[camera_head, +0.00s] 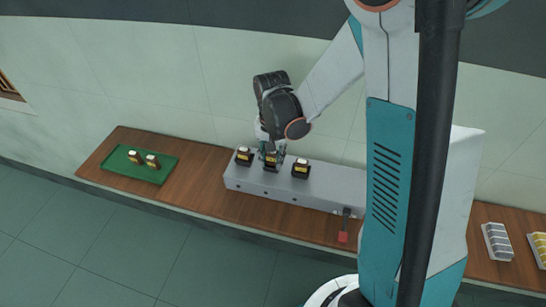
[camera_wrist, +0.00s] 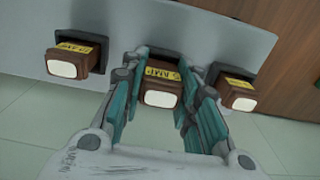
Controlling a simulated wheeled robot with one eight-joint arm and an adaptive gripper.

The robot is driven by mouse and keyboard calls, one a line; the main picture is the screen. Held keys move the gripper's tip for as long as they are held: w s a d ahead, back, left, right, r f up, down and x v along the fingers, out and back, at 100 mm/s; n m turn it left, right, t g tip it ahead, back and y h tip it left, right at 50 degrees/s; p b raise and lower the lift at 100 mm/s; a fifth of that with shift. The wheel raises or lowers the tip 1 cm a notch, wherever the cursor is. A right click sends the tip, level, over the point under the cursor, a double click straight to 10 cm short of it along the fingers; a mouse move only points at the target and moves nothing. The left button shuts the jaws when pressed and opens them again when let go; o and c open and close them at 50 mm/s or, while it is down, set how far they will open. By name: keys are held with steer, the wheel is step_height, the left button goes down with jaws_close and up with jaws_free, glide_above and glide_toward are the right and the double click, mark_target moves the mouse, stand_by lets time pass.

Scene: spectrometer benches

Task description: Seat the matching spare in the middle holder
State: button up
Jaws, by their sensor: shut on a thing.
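A grey instrument block (camera_head: 310,188) on the bench carries three holders in a row. My gripper (camera_head: 271,158) is over the middle one and shut on a brown lamp block with a yellow label and a white face (camera_wrist: 160,98). In the wrist view the fingers (camera_wrist: 158,105) stand on both sides of this block, which sits at the dark middle holder (camera_wrist: 165,55); I cannot tell whether it is fully seated. Similar labelled blocks stand in the left holder (camera_head: 244,156) and the right holder (camera_head: 301,170). Two spare blocks (camera_head: 136,157) (camera_head: 152,161) stand on a green tray (camera_head: 125,170).
The wooden bench (camera_head: 195,180) is clear between the tray and the instrument. A dark lever with a red end (camera_head: 343,237) is at the instrument's front right. A grey slotted rack (camera_head: 497,242) and a yellow one (camera_head: 540,249) lie at far right. The wall is close behind.

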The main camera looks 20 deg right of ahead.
steer(key=shift+s+f, duration=0.1)
steer(key=shift+s, duration=0.05)
stand_by(0.5)
steer(key=shift+a+r+p, duration=0.1)
steer(key=shift+r+p, duration=0.45)
steer(key=shift+p, duration=0.05)
steer(key=shift+w+r, duration=0.1)
steer(key=shift+w, duration=0.1)
stand_by(0.5)
steer(key=shift+f+b, duration=0.6)
steer(key=shift+b, duration=0.1)
steer(key=shift+s+f+b, duration=0.3)
steer(key=shift+f+b, duration=0.05)
steer(key=shift+w+r+p, duration=0.2)
steer(key=shift+r+p, duration=0.15)
steer(key=shift+r, duration=0.1)
stand_by(0.4)
steer(key=shift+r, duration=0.3)
